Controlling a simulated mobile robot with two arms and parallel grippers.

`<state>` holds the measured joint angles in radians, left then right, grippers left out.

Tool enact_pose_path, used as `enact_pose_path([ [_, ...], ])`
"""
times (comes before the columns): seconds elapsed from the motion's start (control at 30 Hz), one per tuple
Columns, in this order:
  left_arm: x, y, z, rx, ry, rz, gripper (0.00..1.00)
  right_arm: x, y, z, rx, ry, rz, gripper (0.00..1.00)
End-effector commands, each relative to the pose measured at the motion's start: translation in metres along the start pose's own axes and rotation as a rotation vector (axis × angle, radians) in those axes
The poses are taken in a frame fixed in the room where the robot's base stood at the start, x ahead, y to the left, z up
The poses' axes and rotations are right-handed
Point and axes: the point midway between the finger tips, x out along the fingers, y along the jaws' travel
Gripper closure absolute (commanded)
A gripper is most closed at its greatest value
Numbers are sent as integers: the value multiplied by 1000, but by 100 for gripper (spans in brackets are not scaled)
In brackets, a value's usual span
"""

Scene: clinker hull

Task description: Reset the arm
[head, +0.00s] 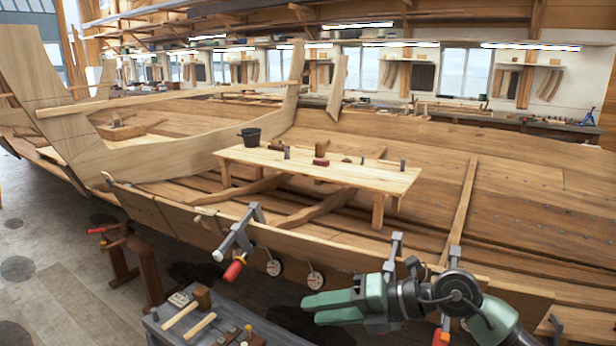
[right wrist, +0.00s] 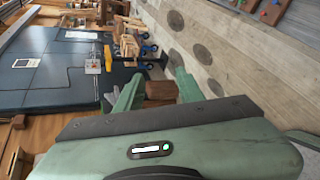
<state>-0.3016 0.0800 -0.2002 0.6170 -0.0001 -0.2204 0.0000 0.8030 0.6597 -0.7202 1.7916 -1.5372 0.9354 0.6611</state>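My right arm comes in from the lower right of the head view. Its green gripper (head: 312,306) points left in front of the hull's near plank edge, with a gap between the two fingers. In the right wrist view the fingers of this gripper (right wrist: 158,76) stand apart with nothing held between them. A brown wooden block (right wrist: 160,91) shows in the gap, seemingly farther off. My left gripper and left arm are in neither view.
The clinker hull (head: 180,208) fills the middle, with clamps such as one (head: 238,243) on its near edge. A grey tool bench (head: 163,338) with mallets stands at lower left. Floor is open at left.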

Motion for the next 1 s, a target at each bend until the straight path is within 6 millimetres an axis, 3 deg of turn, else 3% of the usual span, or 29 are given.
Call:
enact_pose_path([
  [0.03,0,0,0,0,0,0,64,10,29,-13,55,-27,170,62],
  [0.13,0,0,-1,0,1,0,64,4,76,-14,196,-144,469,62],
  [0.2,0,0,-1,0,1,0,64,-13,94,-4,326,-255,644,62],
  [0.3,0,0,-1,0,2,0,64,-46,89,16,554,-447,833,62],
  [0.37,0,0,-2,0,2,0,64,-67,69,27,712,-576,906,62],
  [0.43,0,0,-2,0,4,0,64,-88,32,34,910,-734,952,62],
  [0.57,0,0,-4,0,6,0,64,-115,-61,17,1292,-1017,912,62],
  [0.67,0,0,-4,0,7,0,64,-124,-128,-20,1553,-1187,798,62],
  [0.8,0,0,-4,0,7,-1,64,-126,-200,-95,1877,-1355,558,62],
  [0.9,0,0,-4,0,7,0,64,-125,-229,-149,2047,-1418,380,62],
  [1.0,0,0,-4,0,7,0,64,-125,-245,-195,2172,-1450,224,62],
])
